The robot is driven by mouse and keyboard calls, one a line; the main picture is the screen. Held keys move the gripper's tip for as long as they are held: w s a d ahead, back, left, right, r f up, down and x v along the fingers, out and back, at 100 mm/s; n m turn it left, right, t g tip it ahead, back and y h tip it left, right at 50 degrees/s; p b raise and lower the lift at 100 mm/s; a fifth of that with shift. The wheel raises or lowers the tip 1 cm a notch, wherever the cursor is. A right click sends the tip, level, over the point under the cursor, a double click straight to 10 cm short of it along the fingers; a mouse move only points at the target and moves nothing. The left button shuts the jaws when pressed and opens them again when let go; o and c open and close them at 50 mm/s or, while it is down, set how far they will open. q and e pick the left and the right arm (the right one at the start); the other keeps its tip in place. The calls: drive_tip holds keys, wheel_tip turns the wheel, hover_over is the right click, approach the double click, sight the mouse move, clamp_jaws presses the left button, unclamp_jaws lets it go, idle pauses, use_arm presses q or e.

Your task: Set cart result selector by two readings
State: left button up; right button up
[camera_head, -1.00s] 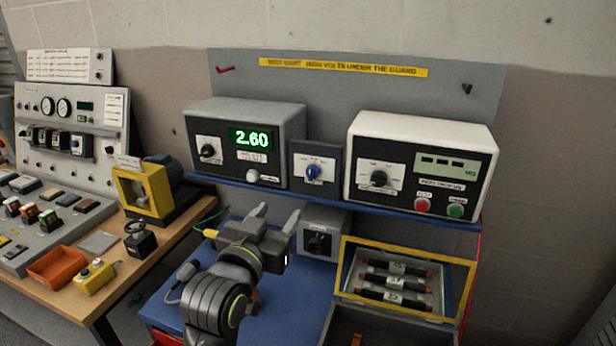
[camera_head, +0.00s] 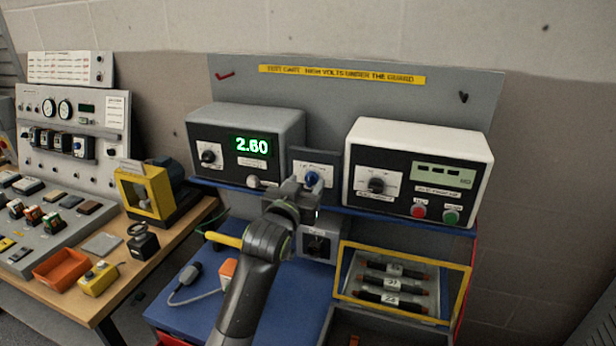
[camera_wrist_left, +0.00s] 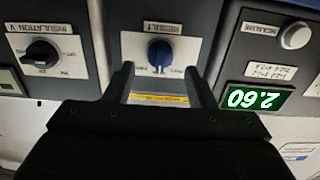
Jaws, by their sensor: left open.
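The result selector (camera_head: 331,168) is a small box with a blue knob (camera_head: 312,178) between two meters on the cart's blue shelf. In the left wrist view, upside down, the blue knob (camera_wrist_left: 160,53) sits by a RESULT label. My left gripper (camera_head: 300,187) is open just in front of it; its fingertips (camera_wrist_left: 161,85) lie either side of the knob's line, apparently not gripping it. The left meter (camera_head: 246,140) shows 2.60 in green. The right meter (camera_head: 418,173) has a grey display (camera_head: 445,174) whose reading I cannot make out. My right gripper is not in view.
A yellow-framed guard (camera_head: 400,251) with several dark fuse-like parts is below the right meter. A grey box (camera_head: 318,243) sits under the selector, partly behind my arm. A workbench (camera_head: 182,233) with a yellow fixture (camera_head: 146,195) stands at left.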

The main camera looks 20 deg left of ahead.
sight(311, 180)
use_arm(q)
drive_tip(key=shift+w, duration=1.25)
drive_tip(key=c, duration=1)
drive_tip(key=shift+o, duration=0.2)
drive_tip(key=shift+p, duration=0.3)
